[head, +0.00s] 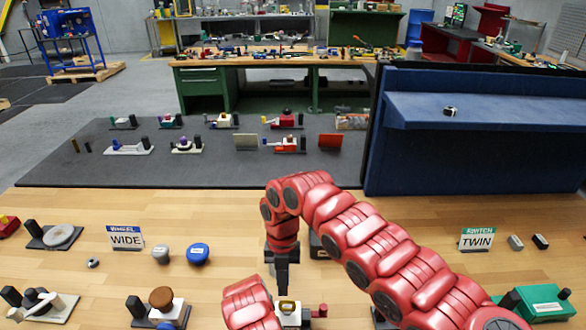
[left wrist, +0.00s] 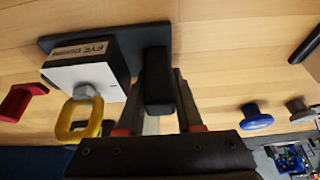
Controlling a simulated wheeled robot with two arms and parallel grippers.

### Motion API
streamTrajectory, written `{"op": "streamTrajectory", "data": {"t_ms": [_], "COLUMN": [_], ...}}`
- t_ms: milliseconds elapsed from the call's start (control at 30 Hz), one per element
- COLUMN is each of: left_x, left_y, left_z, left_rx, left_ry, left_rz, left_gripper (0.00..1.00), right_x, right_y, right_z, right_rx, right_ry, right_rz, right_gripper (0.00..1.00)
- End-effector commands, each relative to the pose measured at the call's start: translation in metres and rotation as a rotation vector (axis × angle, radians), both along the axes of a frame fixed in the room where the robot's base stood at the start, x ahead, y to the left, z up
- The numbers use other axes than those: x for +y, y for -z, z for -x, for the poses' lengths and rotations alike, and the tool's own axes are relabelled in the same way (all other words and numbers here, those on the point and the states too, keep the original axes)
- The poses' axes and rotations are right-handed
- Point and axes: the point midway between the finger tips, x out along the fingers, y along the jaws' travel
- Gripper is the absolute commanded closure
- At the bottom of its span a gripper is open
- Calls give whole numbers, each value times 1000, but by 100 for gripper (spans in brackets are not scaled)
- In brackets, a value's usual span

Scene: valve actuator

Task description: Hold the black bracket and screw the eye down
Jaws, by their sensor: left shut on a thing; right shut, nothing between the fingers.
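The eye is a yellow ring on a grey stem (left wrist: 80,119), standing out of a white block labelled EYE (left wrist: 88,72). The block sits on a dark base plate that also bears the upright black bracket (left wrist: 158,82). My left gripper (left wrist: 160,95) is shut on the bracket, with a finger on each side. In the head view the white block (head: 289,315) with the yellow eye (head: 287,305) shows low in the middle; my left arm hides the bracket. My right gripper (head: 282,285) points down, shut and empty, just above the eye; I cannot tell whether it touches.
A red-knobbed part (head: 322,311) is right of the block. On the left stand a brown-knobbed fixture (head: 161,299), a blue knob (head: 198,254) and a WIDE sign (head: 126,238). A TWIN sign (head: 477,239) and a green box (head: 542,302) are on the right.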

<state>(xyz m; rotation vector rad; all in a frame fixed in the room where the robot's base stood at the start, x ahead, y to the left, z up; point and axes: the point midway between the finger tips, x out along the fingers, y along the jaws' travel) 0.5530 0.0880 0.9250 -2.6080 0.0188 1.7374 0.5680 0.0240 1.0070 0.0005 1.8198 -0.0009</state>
Motion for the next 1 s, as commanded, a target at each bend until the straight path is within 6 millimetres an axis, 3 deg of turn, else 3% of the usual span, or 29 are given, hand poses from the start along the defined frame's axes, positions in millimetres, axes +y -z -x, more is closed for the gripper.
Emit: {"op": "streamTrajectory", "data": {"t_ms": [1000], "left_x": [0], "left_y": [2], "left_z": [1], "left_rx": [4], "left_ry": [1], "left_rz": [-1], "left_gripper": [100], "right_x": [-9], "right_y": [0], "right_z": [-1], "right_rx": [-1], "right_ry": [0], "right_rz": [-2], "right_gripper": [100]}}
